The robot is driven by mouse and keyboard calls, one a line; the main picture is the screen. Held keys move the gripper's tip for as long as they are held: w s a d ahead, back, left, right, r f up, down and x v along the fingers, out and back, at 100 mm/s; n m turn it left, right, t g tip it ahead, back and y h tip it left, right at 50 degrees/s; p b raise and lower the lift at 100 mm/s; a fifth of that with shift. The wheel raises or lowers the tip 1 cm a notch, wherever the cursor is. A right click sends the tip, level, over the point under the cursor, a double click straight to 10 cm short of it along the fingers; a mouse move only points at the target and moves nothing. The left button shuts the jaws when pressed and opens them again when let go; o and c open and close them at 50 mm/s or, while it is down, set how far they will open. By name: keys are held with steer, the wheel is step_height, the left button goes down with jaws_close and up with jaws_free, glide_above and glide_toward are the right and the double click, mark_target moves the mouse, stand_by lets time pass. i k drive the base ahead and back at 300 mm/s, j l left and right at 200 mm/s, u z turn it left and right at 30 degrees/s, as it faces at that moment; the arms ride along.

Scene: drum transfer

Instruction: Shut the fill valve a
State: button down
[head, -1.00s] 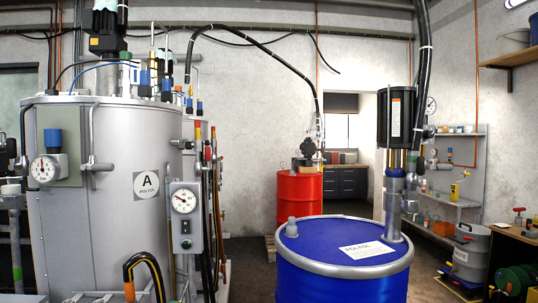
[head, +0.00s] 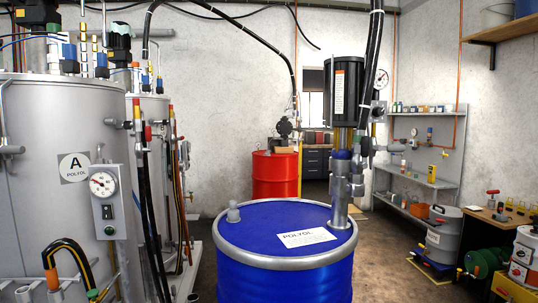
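The silver tank A (head: 60,215), with a round "A POLYOL" label (head: 74,168), stands at the left in the head view. A slim red and yellow upright part (head: 137,112) sits on piping at the tank's right side. It looks like a valve handle, but I cannot tell whether it is fill valve A or how it is set. A gauge box (head: 104,195) is on the tank's front. My gripper is not in view.
A blue polyol drum (head: 262,216) with a pump (head: 333,90) stands close in front. A red drum (head: 275,176) is behind it. Shelves (head: 420,180), a grey canister (head: 443,235) and a bench are at the right. Bare floor shows between the blue drum and the shelves.

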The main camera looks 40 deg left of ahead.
mark_target(148, 129)
steer(key=i+l+z, duration=0.85)
steer(key=i, duration=0.3)
steer(key=i+u, duration=0.35)
steer(key=i+l+u, duration=0.1)
steer(key=i+u, duration=0.3)
steer(key=i+j+u, duration=0.2)
steer(key=i+u, duration=0.7)
steer(key=i, duration=0.15)
steer(key=i+l+u, duration=0.15)
steer(key=i+u, duration=0.5)
steer(key=i, duration=0.8)
steer(key=i+l+u, duration=0.2)
steer(key=i, duration=0.8)
steer(key=i+u, duration=0.3)
steer(key=i, duration=0.35)
steer(key=i+u, duration=0.35)
steer(key=i, duration=0.25)
steer(key=i+l+u, duration=0.3)
steer(key=i, duration=0.35)
steer(key=i+j+u, duration=0.1)
steer(key=i+u, duration=0.15)
steer(key=u, duration=0.15)
steer(key=i+u, duration=0.25)
steer(key=u, duration=0.2)
steer(key=i+u, duration=0.25)
steer(key=u, duration=0.15)
steer(key=i+l+u, duration=0.2)
steer(key=u, duration=0.2)
steer(key=i+l+u, duration=0.2)
steer(key=u, duration=0.25)
